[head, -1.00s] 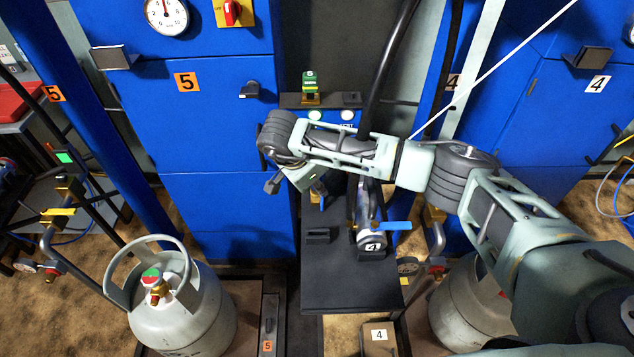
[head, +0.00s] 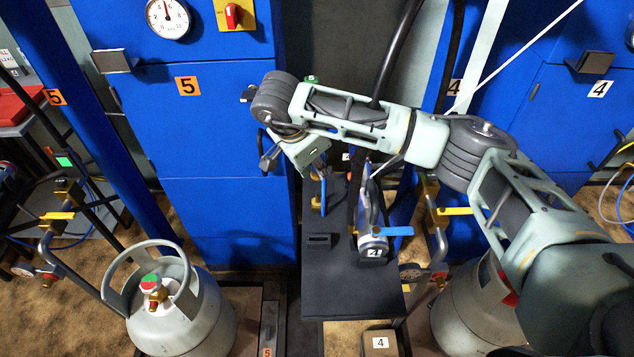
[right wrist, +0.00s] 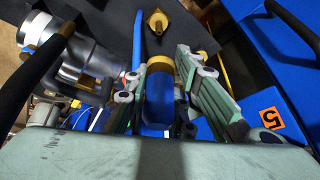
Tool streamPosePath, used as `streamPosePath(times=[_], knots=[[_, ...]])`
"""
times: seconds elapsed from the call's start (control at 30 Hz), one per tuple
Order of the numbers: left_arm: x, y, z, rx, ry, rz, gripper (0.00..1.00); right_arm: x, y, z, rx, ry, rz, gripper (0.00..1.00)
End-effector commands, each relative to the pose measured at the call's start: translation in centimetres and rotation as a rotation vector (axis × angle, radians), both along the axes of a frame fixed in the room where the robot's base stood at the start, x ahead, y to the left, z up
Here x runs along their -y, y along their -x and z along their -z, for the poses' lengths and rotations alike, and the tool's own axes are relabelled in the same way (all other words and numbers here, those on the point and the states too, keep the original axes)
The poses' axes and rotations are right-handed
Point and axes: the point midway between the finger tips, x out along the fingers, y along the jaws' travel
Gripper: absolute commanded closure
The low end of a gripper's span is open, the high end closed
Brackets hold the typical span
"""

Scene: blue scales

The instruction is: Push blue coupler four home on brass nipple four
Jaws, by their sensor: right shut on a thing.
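My right gripper (right wrist: 172,88) is shut on the blue coupler (right wrist: 158,105), whose gold-coloured collar (right wrist: 184,68) shows between the pale green fingers in the right wrist view. A brass fitting with a pointed end (right wrist: 158,20), probably the brass nipple, stands beyond and apart from the coupler over the dark plate. In the head view my right wrist covers most of the gripper (head: 318,160), and the coupler cannot be made out clearly there. My left gripper is not in view.
A blue hose (right wrist: 137,42) runs beside the fingers. A grey cylinder (head: 185,315) stands left; blue cabinets (head: 225,215) stand behind.

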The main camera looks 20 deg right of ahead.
Motion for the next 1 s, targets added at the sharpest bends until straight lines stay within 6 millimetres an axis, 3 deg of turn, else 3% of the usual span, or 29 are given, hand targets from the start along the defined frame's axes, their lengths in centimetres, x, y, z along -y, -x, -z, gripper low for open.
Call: streamPosePath(times=[0.23,1.0], knots=[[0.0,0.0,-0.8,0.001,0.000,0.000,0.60,0.0,0.0,-3.9,0.002,-0.001,-0.001,1.00],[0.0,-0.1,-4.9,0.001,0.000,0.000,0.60,0.0,0.0,-11.5,0.001,-0.001,0.000,1.00]])
